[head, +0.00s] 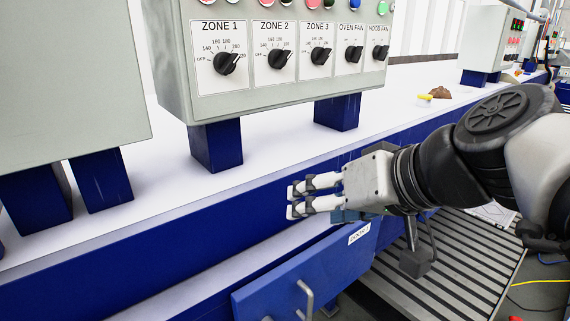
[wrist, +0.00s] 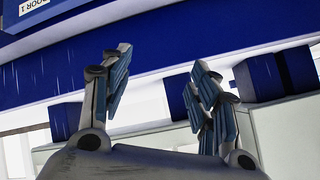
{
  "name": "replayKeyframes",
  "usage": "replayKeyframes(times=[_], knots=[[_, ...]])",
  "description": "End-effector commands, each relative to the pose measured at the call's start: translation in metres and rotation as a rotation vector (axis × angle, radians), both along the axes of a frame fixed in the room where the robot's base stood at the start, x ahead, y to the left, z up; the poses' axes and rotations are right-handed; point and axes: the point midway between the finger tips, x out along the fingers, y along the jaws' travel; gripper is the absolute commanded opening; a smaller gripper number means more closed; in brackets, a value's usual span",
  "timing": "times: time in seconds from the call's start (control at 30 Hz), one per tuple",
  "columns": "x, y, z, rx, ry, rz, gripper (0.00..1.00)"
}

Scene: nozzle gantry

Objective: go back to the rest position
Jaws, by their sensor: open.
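My gripper (head: 292,201) is open and empty in the head view. It is held in the air in front of the bench's blue front edge, above and near a blue drawer-like door (head: 318,272) labelled DOOR 1. In the wrist view its two fingers (wrist: 160,92) stand apart with nothing between them. The DOOR 1 label also shows at the top left of the wrist view (wrist: 36,5). The fingers look clear of the bench and of the door.
A grey control panel (head: 290,77) with ZONE and FAN knobs stands on blue legs on the white bench top (head: 260,165). Another grey box (head: 70,80) is at left. The door's metal handle (head: 306,298) sticks out. A brown object (head: 440,92) lies at the back right.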

Motion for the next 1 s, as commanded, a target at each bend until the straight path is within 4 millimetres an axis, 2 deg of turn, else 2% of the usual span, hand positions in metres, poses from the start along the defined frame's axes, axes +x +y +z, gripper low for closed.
replayKeyframes(times=[0.07,0.17,0.27,0.4,0.5,0.6,0.73,1.0], knots=[[-0.001,0.000,-0.001,-0.002,0.002,-0.001,0.56],[-0.013,-0.001,-0.016,-0.026,0.040,-0.009,0.56],[-0.042,-0.006,-0.054,-0.094,0.128,-0.038,0.56],[-0.095,-0.027,-0.117,-0.234,0.259,-0.110,0.56],[-0.125,-0.047,-0.153,-0.333,0.317,-0.160,0.56],[-0.144,-0.062,-0.174,-0.403,0.346,-0.198,0.56],[-0.153,-0.072,-0.184,-0.442,0.355,-0.221,0.56],[-0.153,-0.072,-0.185,-0.444,0.357,-0.222,0.56]])
